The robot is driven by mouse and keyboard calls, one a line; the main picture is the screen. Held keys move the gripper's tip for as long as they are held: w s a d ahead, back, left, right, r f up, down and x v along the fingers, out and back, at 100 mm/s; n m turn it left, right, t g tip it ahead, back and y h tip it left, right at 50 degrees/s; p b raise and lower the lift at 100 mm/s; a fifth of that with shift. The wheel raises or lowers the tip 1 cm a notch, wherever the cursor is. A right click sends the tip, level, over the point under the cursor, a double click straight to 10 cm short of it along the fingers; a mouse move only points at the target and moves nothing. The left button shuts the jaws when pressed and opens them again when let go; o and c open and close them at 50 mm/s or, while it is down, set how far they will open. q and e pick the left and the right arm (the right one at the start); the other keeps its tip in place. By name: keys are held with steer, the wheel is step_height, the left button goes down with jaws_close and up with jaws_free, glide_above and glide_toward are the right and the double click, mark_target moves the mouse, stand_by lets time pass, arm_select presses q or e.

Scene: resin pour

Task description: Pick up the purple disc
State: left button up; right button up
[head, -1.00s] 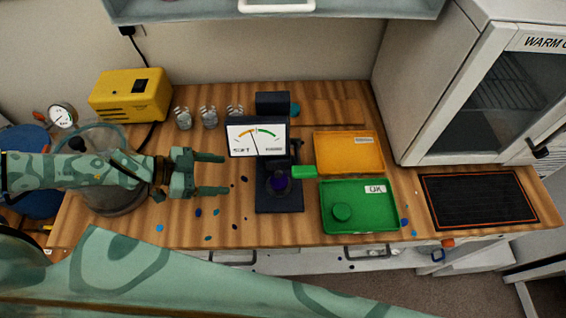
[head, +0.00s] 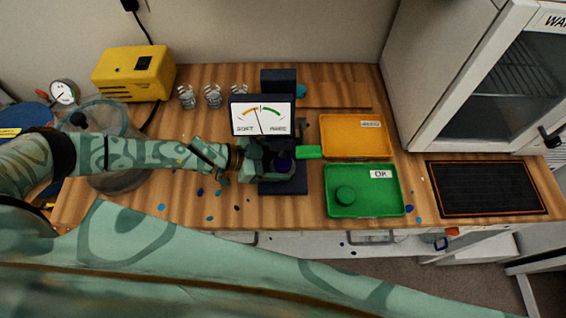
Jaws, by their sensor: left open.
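The purple disc (head: 283,165) sits on the base of the dark gauge stand (head: 283,188), below its dial; it is partly covered by my gripper. My left gripper (head: 290,163) is open at the stand, with its fingers reaching about the disc. I cannot tell whether they touch it. My right gripper is out of view.
A green tray (head: 378,207) labelled OK holds a green disc (head: 345,194). An orange tray (head: 350,136) lies behind it. A green tab (head: 309,152) sticks out at the stand's right. Glass jars (head: 213,96) stand at the back left. A black mat (head: 487,188) lies at right.

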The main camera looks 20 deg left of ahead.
arm_select(q)
steer(key=shift+w+d+f, duration=0.1)
steer(key=shift+d+f, duration=0.05)
steer(key=shift+d, duration=0.05)
steer(key=c, duration=1.1)
steer(key=shift+c, duration=0.2)
